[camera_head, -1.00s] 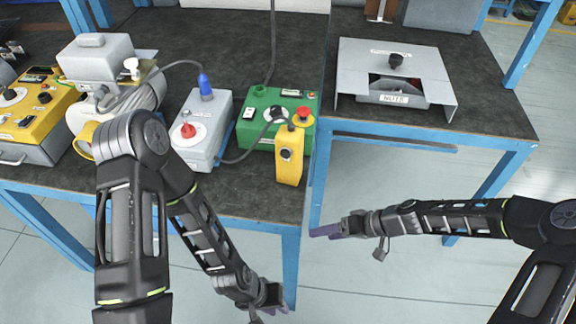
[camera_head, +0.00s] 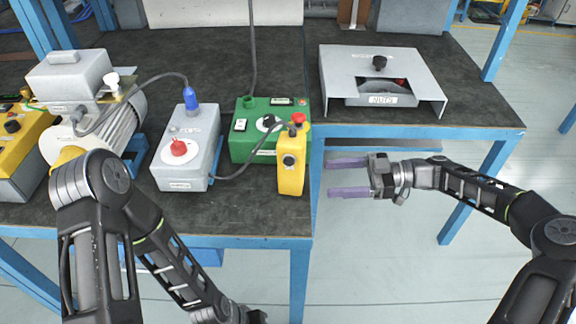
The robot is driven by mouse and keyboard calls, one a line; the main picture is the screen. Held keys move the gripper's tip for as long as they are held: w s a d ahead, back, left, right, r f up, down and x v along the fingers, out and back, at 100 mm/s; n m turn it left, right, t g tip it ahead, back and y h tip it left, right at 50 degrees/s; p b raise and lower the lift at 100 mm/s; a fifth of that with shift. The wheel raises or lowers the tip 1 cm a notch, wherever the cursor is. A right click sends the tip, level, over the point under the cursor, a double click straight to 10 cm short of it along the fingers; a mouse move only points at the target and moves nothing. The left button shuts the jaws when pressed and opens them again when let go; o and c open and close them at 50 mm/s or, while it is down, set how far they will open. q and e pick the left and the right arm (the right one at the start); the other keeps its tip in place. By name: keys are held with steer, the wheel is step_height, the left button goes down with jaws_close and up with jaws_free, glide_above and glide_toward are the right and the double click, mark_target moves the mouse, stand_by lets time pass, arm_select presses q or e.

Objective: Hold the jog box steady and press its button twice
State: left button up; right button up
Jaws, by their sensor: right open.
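The yellow jog box (camera_head: 291,176) stands upright near the front edge of the bench, in front of the green box. It has a red knob on top and a dark round button on its front face. My right gripper (camera_head: 330,176) is open and empty, to the right of the jog box. Its two purple fingers point left toward the box, apart from it in the picture. My left arm comes in at the lower left; its gripper (camera_head: 250,315) is mostly cut off at the bottom edge, so its fingers are hidden.
A green box (camera_head: 245,148) with a cable stands behind the jog box. A grey box with a red knob (camera_head: 187,165) and a motor (camera_head: 112,130) stand left. A grey metal cover (camera_head: 425,75) sits on the right bench. Open floor lies before the benches.

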mark_target(296, 181)
steer(key=shift+a, duration=0.1)
steer(key=a, duration=0.2)
steer(key=a+f, duration=0.1)
steer(key=a, duration=0.5)
steer(key=shift+a+f, duration=0.15)
arm_select(q)
steer(key=shift+f, duration=0.2)
arm_select(e)
steer(key=shift+a, duration=0.75)
steer(key=shift+c, duration=0.5)
steer(key=c, duration=0.9)
arm_select(q)
jaws_close()
